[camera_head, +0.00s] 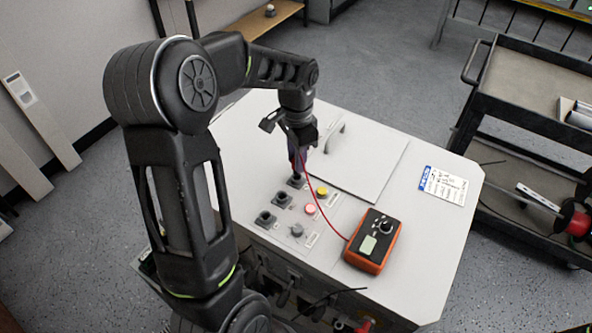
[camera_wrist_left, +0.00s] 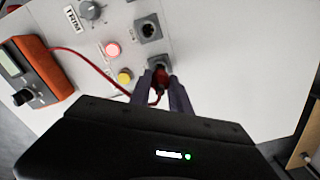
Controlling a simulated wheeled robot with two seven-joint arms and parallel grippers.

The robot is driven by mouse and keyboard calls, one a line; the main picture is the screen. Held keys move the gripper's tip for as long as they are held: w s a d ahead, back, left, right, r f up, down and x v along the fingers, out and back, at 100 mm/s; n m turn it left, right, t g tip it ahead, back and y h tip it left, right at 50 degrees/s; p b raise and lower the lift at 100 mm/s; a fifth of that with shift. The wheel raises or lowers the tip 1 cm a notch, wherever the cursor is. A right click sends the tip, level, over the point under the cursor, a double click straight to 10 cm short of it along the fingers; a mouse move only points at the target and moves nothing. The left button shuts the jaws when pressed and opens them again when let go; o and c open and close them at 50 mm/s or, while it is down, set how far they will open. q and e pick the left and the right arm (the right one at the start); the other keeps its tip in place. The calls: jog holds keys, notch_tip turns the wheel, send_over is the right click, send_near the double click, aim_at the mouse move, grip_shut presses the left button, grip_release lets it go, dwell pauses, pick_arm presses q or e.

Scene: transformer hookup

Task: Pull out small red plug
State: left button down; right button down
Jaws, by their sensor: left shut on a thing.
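The small red plug (camera_wrist_left: 160,80) sits between the fingers of my left gripper (camera_wrist_left: 163,88), at the edge of a black socket (camera_wrist_left: 157,62) on the white cabinet top. My left gripper (camera_head: 297,160) is shut on the plug and points down over the rearmost socket (camera_head: 296,182) in the head view. The fingers hide most of the plug there. I cannot tell whether its tip is still inside the socket. A thin red cable (camera_head: 318,203) runs from the plug to an orange meter (camera_head: 373,241). My right gripper is not in view.
The white cabinet top (camera_head: 425,255) carries two more sockets (camera_head: 281,200), a yellow button (camera_head: 322,191), a lit red button (camera_head: 310,209) and a grey knob (camera_head: 297,230). A hatch with a handle (camera_head: 336,138) lies behind. A dark cart (camera_head: 520,100) stands at the right.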

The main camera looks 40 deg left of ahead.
pick_arm(q)
jog(key=shift+r+p, duration=1.9)
jog(key=shift+r, duration=0.65)
